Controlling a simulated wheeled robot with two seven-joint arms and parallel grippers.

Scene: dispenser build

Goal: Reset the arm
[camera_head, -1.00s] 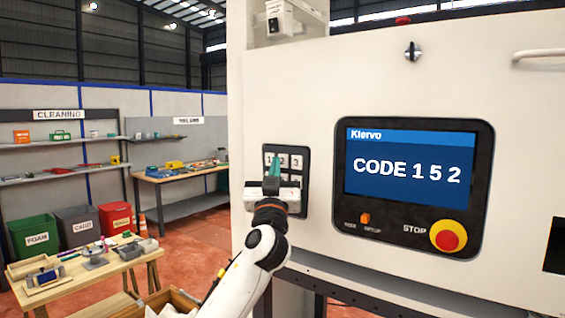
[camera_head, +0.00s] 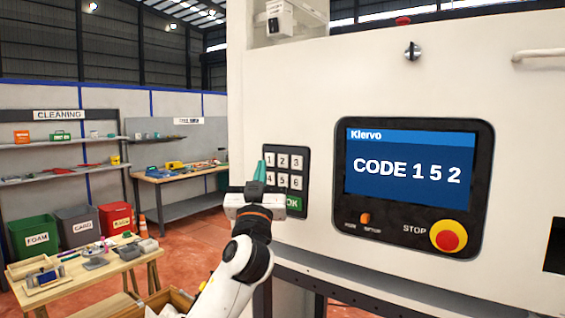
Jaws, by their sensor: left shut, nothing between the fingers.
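My left gripper (camera_head: 259,172) is shut and empty, with green fingertips pointing up. It stands in front of the lower left part of the keypad (camera_head: 290,149) on the white machine. Its fingers overlap the keypad's left edge in the picture; I cannot tell a touch from a gap. Keys 1, 2 and 3 and part of the row with 5 and 6 show, and the green OK key (camera_head: 294,203) is partly visible; the gripper hides the lower left keys. The screen (camera_head: 410,172) reads "CODE 1 5 2". My right gripper is not in view.
A red and yellow stop button (camera_head: 448,238) and an orange switch (camera_head: 366,217) sit below the screen. A wooden table (camera_head: 100,270) with small parts stands at the lower left. Green, grey and red bins (camera_head: 34,238) stand behind it. Open floor lies left of the machine.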

